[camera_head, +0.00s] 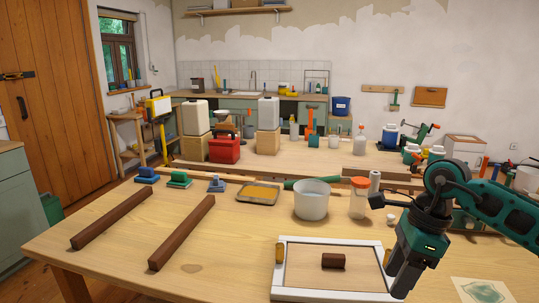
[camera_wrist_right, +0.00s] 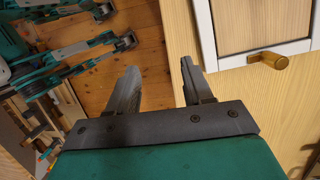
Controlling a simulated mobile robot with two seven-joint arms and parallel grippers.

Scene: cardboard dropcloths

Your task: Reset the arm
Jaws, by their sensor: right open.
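My right arm (camera_head: 490,205) comes in from the right side of the head view and bends down over the table. Its gripper (camera_head: 400,290) points down at the right edge of a white-framed board (camera_head: 285,294). In the right wrist view the two fingers of this gripper (camera_wrist_right: 160,85) stand apart with nothing between them. They are over the wooden floor and the table's edge, beside the frame's corner. My left gripper does not show in the head view. Green and grey mechanical parts fill the wrist view's upper left, too unclear to name.
A short dark block (camera_head: 333,261) lies inside the frame. Two long dark bars (camera_head: 182,232) lie on the table's left half. A whitish bucket (camera_head: 312,201), an orange-lidded jar (camera_head: 359,198) and a shallow tray (camera_head: 258,201) stand behind the frame.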

